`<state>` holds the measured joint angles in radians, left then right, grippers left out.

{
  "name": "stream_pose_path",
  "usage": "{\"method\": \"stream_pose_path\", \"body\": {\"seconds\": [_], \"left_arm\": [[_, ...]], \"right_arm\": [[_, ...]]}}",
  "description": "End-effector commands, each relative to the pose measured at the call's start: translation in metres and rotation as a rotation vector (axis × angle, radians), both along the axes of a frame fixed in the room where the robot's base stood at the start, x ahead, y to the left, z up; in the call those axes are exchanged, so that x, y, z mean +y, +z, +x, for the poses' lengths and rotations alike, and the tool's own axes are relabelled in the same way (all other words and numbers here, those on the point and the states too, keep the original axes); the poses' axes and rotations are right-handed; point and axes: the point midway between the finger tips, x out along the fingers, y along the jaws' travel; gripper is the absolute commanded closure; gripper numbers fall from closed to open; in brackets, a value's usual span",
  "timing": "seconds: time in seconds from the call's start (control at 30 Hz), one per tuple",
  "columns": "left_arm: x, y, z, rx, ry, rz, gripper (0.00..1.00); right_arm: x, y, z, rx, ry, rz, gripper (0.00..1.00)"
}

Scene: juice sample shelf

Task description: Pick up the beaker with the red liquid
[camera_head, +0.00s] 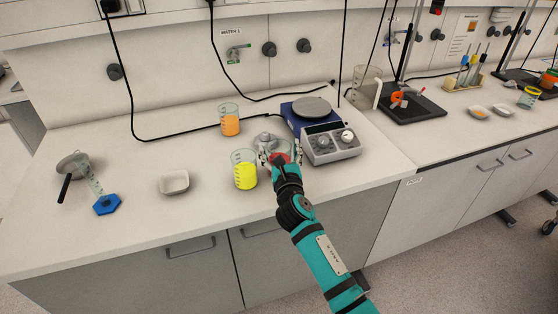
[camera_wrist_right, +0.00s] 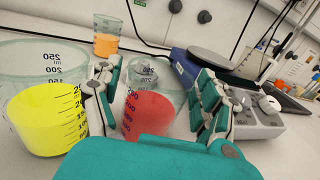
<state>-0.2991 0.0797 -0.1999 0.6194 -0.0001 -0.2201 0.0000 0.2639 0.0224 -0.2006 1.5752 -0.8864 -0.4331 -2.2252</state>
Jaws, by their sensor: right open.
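The beaker with red liquid (camera_wrist_right: 150,112) stands on the bench between the two open fingers of my right gripper (camera_wrist_right: 158,105) in the wrist view. In the head view the red beaker (camera_head: 281,148) is partly hidden by my right gripper (camera_head: 279,158). The fingers are on either side of the beaker; I cannot tell whether they touch it. A beaker with yellow liquid (camera_head: 245,174) stands close by on the left. A beaker with orange liquid (camera_head: 229,122) stands farther back. My left gripper is not in view.
A hotplate stirrer (camera_head: 331,142) stands just right of the red beaker. A white dish (camera_head: 174,183) and a blue-based cylinder (camera_head: 107,204) are at the left. A small clear glass vessel (camera_wrist_right: 143,74) stands behind the red beaker. The bench's front left is clear.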

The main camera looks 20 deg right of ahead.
Motion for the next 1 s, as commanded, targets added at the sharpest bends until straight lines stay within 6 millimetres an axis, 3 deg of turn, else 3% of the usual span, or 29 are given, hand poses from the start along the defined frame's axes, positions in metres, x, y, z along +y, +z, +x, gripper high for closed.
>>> {"method": "stream_pose_path", "body": {"seconds": [0.07,0.5,1.0], "left_arm": [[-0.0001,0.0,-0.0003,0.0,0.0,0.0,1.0],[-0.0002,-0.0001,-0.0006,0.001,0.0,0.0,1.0],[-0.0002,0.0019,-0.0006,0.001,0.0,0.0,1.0]], "right_arm": [[0.0,0.0,-0.0003,0.0,0.0,0.0,0.24],[0.0,-0.0002,-0.0006,0.0,0.0,-0.001,0.8],[-0.0002,0.0083,-0.0003,-0.004,0.0,-0.002,0.8]]}}
